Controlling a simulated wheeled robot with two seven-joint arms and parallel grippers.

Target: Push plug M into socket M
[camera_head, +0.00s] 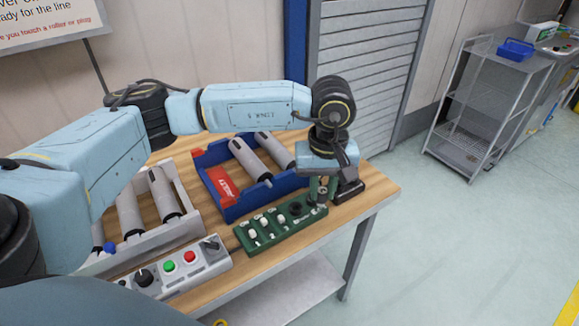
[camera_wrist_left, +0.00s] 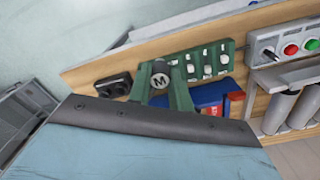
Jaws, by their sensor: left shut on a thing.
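Plug M (camera_wrist_left: 160,81) is a dark round plug with a white M on its pale end face. My left gripper (camera_head: 321,198) is shut on it, with one green finger on either side, at the right end of the green socket panel (camera_head: 262,241). In the wrist view the panel (camera_wrist_left: 239,58) lies behind the plug. Several white-topped plugs stand along the panel, beside a dark round socket (camera_head: 296,209). Socket M's label cannot be read, and the plug and fingers cover the panel's end. I cannot tell whether the plug touches it. My right gripper is out of view.
A black holder (camera_head: 349,190) sits right of the panel near the table edge. A blue tote (camera_head: 229,205) with grey rollers stands behind the panel. A grey control box (camera_head: 205,261) with green and red buttons is at the left, before a grey roller tray (camera_head: 187,219).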

